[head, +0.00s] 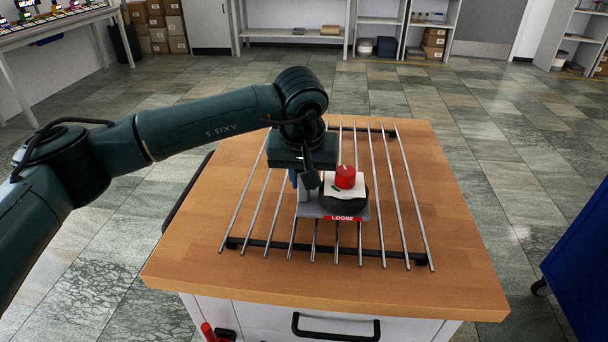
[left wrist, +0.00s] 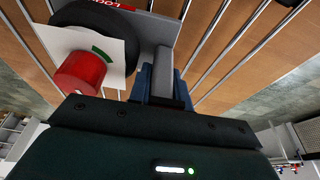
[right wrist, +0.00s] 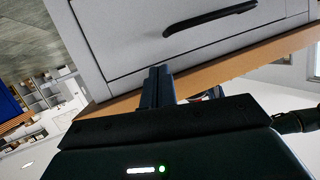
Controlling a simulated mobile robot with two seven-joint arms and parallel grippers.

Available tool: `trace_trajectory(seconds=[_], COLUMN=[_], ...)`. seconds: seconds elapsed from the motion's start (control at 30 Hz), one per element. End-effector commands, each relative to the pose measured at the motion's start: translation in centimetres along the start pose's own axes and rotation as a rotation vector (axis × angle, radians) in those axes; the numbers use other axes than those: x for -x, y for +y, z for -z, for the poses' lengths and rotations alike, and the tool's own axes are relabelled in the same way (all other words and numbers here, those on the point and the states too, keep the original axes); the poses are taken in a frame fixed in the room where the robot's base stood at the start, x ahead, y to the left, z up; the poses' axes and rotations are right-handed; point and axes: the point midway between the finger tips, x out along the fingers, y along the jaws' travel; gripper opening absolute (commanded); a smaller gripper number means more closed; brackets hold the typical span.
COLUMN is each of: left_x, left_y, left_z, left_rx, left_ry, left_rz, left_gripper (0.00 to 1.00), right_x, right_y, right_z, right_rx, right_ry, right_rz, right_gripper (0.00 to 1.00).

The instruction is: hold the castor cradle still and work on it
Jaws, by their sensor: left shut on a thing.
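The castor cradle (head: 310,210) is a grey plate with an upright grey post and a red label reading "LOOSE". It sits on the metal rods of a rack. A black wheel (head: 343,200) lies on it, with a white card with a green mark (head: 350,186) and a red knob (head: 345,176) on top. My left gripper (head: 304,185) is shut on the cradle's grey post, also seen in the left wrist view (left wrist: 165,72). My right gripper (right wrist: 158,82) is outside the head view. Its fingers are together and empty, in front of the drawer cabinet.
The rod rack (head: 385,200) lies on a wooden bench top (head: 460,270), which is bare around it. A black drawer handle (head: 335,327) and a red object (head: 208,332) are at the bench front. A blue cabinet (head: 585,255) stands at right.

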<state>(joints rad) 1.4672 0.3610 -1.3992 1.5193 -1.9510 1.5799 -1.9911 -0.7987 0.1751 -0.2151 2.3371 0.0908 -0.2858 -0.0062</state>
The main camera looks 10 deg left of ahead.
Motion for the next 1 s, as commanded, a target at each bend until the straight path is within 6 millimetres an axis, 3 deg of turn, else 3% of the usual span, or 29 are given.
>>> trace_trajectory(seconds=[1.0], left_x=[-0.74], left_y=[0.04], left_z=[-0.16], left_rx=[0.002], left_ry=[0.004], left_rz=[-0.003], left_gripper=[0.0], right_x=[0.13], right_y=[0.18], right_z=[-0.44], right_rx=[0.004], right_ry=[0.007], right_rz=[-0.002], right_gripper=[0.0])
